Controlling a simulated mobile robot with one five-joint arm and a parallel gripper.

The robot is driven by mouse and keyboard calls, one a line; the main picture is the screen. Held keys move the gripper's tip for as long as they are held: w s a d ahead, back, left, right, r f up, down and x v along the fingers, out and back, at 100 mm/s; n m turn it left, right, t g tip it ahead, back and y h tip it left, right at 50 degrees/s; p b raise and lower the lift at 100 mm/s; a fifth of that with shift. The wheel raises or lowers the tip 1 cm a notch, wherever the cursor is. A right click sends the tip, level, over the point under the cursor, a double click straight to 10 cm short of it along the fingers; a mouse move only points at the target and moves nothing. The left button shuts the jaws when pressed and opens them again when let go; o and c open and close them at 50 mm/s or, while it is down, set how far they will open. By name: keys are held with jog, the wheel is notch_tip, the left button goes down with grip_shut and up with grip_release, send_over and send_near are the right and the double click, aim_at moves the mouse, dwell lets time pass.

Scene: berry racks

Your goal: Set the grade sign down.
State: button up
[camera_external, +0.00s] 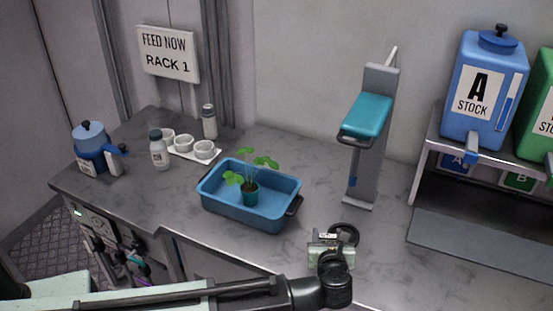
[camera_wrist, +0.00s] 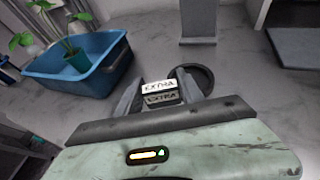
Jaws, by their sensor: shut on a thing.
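The grade sign (camera_wrist: 159,87) is a small block with white faces that read EXTRA, seen in the wrist view between my two fingers. My gripper (camera_wrist: 160,93) is shut on it. In the external view my gripper (camera_external: 331,246) is over the front part of the grey counter, and only a little of the sign (camera_external: 327,236) shows there. The sign is close to the counter top; I cannot tell whether it touches it.
A black round ring or dish (camera_external: 344,233) lies just beside the sign. A blue tub (camera_external: 222,207) with a potted seedling (camera_external: 250,192) stands to the left. A grey stand with a teal top (camera_external: 367,116) is behind. A rack with stock canisters (camera_external: 484,90) is at right.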

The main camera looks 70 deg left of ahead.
send_over(322, 208)
jog(key=shift+w+d, duration=0.1)
notch_tip(322, 208, down, 4)
jog(key=b, duration=0.4)
jog(key=shift+r, duration=0.2)
jog(key=shift+f, duration=0.1)
jog(key=o, duration=1.3)
